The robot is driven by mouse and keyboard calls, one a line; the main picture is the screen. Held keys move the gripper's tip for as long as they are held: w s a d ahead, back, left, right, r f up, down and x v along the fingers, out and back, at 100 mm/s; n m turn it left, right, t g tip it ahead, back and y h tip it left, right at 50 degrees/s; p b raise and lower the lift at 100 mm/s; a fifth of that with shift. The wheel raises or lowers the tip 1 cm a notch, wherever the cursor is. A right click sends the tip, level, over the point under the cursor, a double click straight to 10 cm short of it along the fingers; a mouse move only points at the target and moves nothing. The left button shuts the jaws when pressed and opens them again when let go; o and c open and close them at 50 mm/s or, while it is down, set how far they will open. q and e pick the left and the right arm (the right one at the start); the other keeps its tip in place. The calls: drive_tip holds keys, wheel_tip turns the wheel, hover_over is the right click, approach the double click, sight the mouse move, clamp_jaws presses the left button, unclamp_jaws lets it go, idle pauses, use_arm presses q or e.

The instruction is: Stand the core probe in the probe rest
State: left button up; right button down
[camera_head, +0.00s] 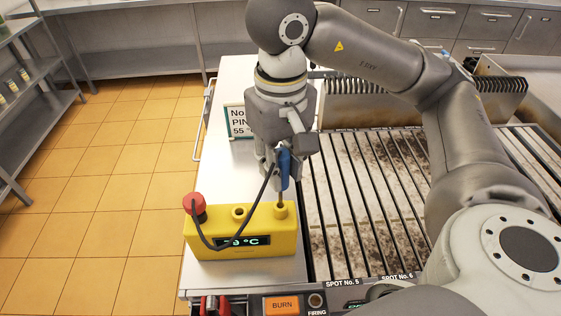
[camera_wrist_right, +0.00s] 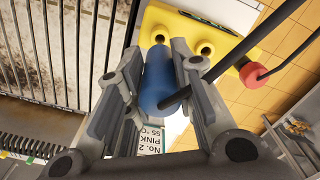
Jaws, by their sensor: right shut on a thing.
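The core probe, with a blue handle (camera_head: 284,167) and a black cable, is upright in my right gripper (camera_head: 281,176). In the right wrist view the blue handle (camera_wrist_right: 161,80) lies between the two fingers of my right gripper (camera_wrist_right: 165,68). The probe's thin shaft points down at the right collar (camera_head: 281,211) of a yellow box (camera_head: 203,243), apparently the probe rest. I cannot tell how far the tip is inside the collar. A second collar (camera_head: 238,212) is left of it. The cable loops down to the box's left side. My left gripper is not in view.
A red knob (camera_head: 194,203) tops the box's left end, beside its lit display (camera_head: 243,241). A sign (camera_head: 237,122) stands behind on the steel counter (camera_head: 228,80). The slatted grill (camera_head: 365,200) is to the right, with an orange BURN button (camera_head: 282,306) in front.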

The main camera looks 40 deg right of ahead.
drive_tip(key=shift+f+b, duration=1.85)
drive_tip(key=shift+f, duration=0.15)
drive_tip(key=c, duration=1.1)
unclamp_jaws()
drive_tip(key=shift+c, duration=0.2)
drive_tip(key=shift+r, duration=6.05)
